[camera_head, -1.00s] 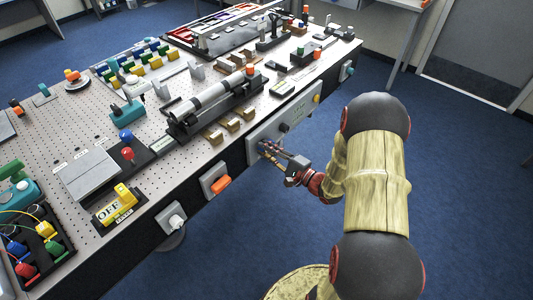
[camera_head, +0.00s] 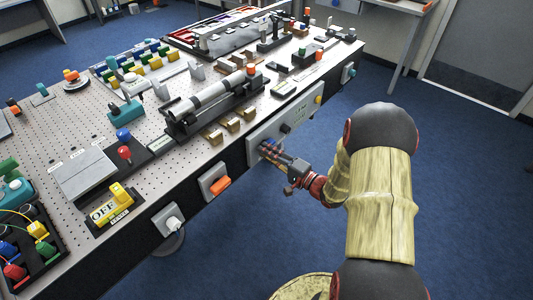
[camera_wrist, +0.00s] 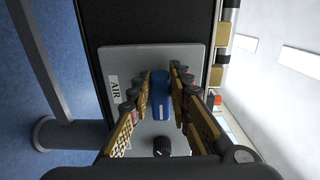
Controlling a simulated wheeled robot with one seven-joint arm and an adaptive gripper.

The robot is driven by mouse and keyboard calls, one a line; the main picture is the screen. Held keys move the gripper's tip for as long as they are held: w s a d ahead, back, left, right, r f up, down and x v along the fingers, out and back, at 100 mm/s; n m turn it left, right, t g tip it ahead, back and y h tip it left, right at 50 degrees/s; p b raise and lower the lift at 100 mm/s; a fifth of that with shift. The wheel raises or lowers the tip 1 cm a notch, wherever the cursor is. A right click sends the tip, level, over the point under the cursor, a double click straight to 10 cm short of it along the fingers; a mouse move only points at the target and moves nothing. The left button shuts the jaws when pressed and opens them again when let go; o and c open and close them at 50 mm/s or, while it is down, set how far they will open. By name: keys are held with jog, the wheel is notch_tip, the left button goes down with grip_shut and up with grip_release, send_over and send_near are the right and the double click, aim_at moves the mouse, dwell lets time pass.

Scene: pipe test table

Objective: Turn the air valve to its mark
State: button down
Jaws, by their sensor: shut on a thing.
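The air valve is a blue handle (camera_wrist: 161,96) on a grey panel (camera_wrist: 190,58) with an "AIR" label (camera_wrist: 115,91), seen in the wrist view. The handle stands lengthwise up the wrist picture, with a pale line on its lower part. My gripper (camera_wrist: 162,98) has its fingers on both sides of the handle, shut on it. In the head view my gripper (camera_head: 272,149) reaches the panel on the table's front side, and its fingers largely hide the blue handle. I cannot make out the mark the handle turns to.
A black knob (camera_wrist: 162,146) sits close beside the handle on the same panel. An orange switch (camera_head: 220,186) and a white knob (camera_head: 172,222) are on the table front to the left. Blue floor is clear in front.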

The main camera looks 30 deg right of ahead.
jog(key=shift+f, duration=0.15)
jog(key=c, duration=1.7)
grip_release()
jog(key=shift+o, duration=0.3)
jog(key=v, duration=1.2)
